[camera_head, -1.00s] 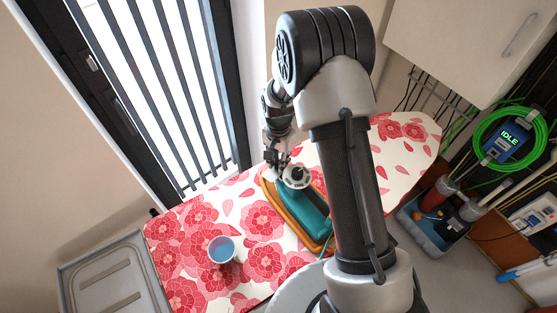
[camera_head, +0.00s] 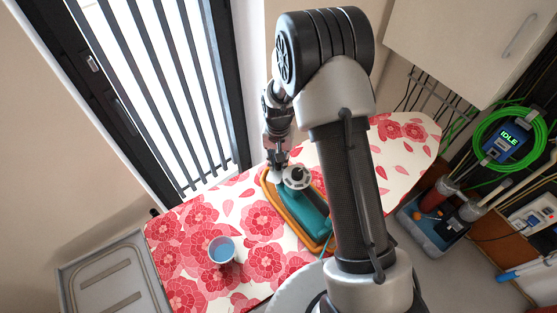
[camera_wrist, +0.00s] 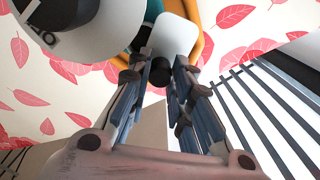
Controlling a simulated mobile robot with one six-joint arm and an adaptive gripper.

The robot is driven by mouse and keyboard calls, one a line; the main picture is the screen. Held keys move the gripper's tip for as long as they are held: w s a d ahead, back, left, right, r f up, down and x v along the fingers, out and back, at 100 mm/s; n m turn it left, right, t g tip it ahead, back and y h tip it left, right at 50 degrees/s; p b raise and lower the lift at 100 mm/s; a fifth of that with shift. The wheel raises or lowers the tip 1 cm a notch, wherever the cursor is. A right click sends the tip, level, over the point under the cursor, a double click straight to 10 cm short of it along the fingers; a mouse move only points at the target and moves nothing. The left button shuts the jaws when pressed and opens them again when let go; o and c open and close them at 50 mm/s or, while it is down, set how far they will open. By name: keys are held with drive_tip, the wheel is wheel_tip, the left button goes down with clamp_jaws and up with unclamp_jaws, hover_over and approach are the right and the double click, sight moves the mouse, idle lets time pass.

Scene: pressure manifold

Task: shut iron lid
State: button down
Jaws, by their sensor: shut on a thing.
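The teal iron (camera_head: 300,212) lies in an orange-rimmed holder on the ironing board. A round white-and-dark dial (camera_head: 296,177) sits at its far end. The pale iron lid (camera_head: 273,176) is beside the dial; in the wrist view the lid (camera_wrist: 176,36) is a white flap just beyond my fingers, with a dark round part below it. My gripper (camera_head: 277,164) is at the iron's far end, against the lid. In the wrist view my gripper (camera_wrist: 162,72) has its fingers close around the lid's near edge; the exact contact is hard to see.
The ironing board (camera_head: 232,197) has a red floral cover. A blue-filled cup (camera_head: 222,249) stands on it, left of the iron. A bin with tools (camera_head: 428,222) stands at right.

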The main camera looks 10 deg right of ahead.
drive_tip(key=n, duration=0.5)
drive_tip(key=shift+n, duration=0.4)
drive_tip(key=n, duration=0.5)
drive_tip(key=c, duration=1.7)
unclamp_jaws()
wheel_tip(320, 180, up, 12)
drive_tip(key=shift+r, duration=0.1)
